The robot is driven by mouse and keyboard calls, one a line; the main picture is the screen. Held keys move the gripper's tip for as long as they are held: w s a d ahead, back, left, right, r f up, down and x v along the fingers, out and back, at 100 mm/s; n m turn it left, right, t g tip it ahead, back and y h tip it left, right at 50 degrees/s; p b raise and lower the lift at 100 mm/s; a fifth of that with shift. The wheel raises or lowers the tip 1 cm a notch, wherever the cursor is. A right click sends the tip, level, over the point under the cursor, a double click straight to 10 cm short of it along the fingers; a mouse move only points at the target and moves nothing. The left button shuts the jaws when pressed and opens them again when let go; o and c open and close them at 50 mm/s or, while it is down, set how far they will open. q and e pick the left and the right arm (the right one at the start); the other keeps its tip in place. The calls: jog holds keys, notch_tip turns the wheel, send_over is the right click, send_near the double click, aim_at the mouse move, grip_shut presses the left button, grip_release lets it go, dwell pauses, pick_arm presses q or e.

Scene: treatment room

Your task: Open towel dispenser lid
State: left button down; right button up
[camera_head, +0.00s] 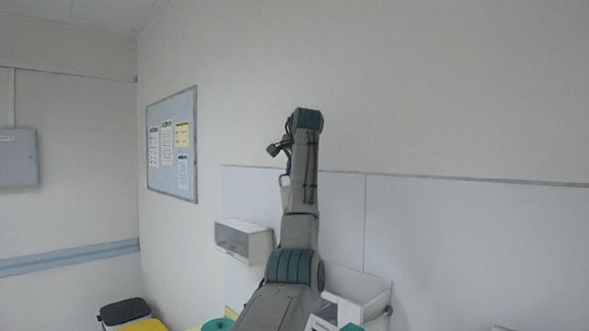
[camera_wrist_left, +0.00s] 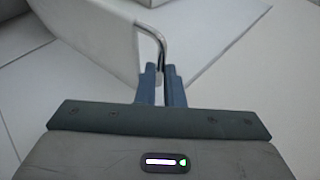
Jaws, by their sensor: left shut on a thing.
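In the left wrist view, my left gripper (camera_wrist_left: 162,86) has its two blue fingers close together on a thin, bent metal handle (camera_wrist_left: 153,36). The handle runs along the edge of a smooth white panel (camera_wrist_left: 92,38), which I take to be part of the towel dispenser. In the head view my left arm rises up the middle against the wall. Its forearm hides most of the gripper and what it holds, so I cannot tell how far the lid is open. My right gripper is not in view.
A white open-fronted wall box (camera_head: 258,246) hangs left of my arm. A white holder (camera_head: 366,286) is on the right, partly behind the arm. A black-lidded bin (camera_head: 123,311) stands lower left, near a notice board (camera_head: 173,144). The wall at right is bare.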

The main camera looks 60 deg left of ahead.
pick_arm(q)
jog(key=shift+s+a+r, duration=0.1)
jog(key=shift+s+r, duration=0.05)
jog(key=shift+r, duration=0.5)
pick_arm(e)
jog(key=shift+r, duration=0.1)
pick_arm(q)
jog(key=c, duration=1.6)
grip_release()
jog(key=shift+c, duration=0.2)
jog(key=shift+o, duration=0.5)
jog(key=shift+a+f, duration=0.15)
jog(key=shift+f, duration=0.1)
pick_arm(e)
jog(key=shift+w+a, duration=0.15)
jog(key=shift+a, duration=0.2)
